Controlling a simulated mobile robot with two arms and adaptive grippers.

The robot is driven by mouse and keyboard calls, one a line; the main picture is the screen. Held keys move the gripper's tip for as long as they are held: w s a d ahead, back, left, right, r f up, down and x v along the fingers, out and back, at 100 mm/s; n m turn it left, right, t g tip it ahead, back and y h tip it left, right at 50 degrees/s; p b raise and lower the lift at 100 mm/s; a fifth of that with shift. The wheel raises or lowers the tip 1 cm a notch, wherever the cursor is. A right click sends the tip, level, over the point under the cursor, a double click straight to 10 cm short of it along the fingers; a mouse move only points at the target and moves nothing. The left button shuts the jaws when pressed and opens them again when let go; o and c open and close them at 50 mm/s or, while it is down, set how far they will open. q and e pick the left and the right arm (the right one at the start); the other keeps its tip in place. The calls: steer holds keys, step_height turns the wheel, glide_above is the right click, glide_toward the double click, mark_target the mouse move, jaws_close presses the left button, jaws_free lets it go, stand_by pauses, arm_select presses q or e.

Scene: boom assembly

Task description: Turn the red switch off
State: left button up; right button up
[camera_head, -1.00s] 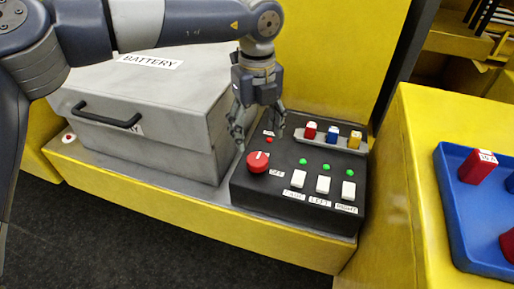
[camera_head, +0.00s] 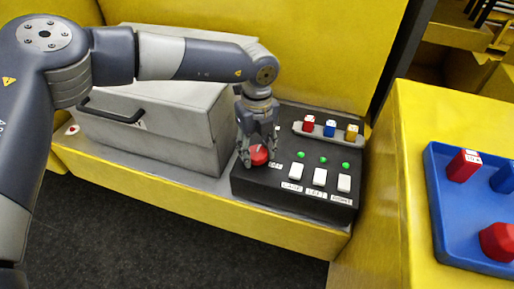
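The red switch (camera_head: 259,155) is a round red knob at the left front of the black control box (camera_head: 262,183). My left gripper (camera_head: 257,160) comes down over it from above and behind, with its fingers spread around the knob, one at its left and one at its right. Whether the fingers touch the knob cannot be told. The label beside the knob is mostly covered by the gripper. My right gripper is not in view.
The box also carries white switches (camera_head: 319,177), green lights (camera_head: 321,160) and red, blue and yellow fuses (camera_head: 330,128). A grey battery case (camera_head: 170,125) stands close at the left. A blue tray (camera_head: 448,235) with red and blue parts lies at the right.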

arm_select(q)
steer(key=shift+c, duration=1)
steer(key=shift+f+b, duration=0.1)
steer(key=shift+b, duration=0.3)
steer(key=m+b, duration=0.8)
steer(key=b, duration=0.2)
steer(key=shift+d+f, duration=0.1)
steer(key=shift+f, duration=0.05)
steer(key=m+b, duration=0.2)
steer(key=m, duration=0.2)
steer(key=shift+m+b, duration=0.3)
steer(key=shift+b, duration=0.05)
steer(key=m, duration=0.1)
steer(key=m+b, duration=0.1)
steer(key=shift+r+m, duration=0.2)
steer(key=shift+m, duration=0.1)
steer(key=shift+r+m, duration=0.1)
steer(key=shift+m, duration=1.3)
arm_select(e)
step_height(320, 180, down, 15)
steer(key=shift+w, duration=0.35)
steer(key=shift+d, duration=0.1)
arm_select(q)
steer(key=o, duration=1.1)
steer(key=shift+c, duration=0.2)
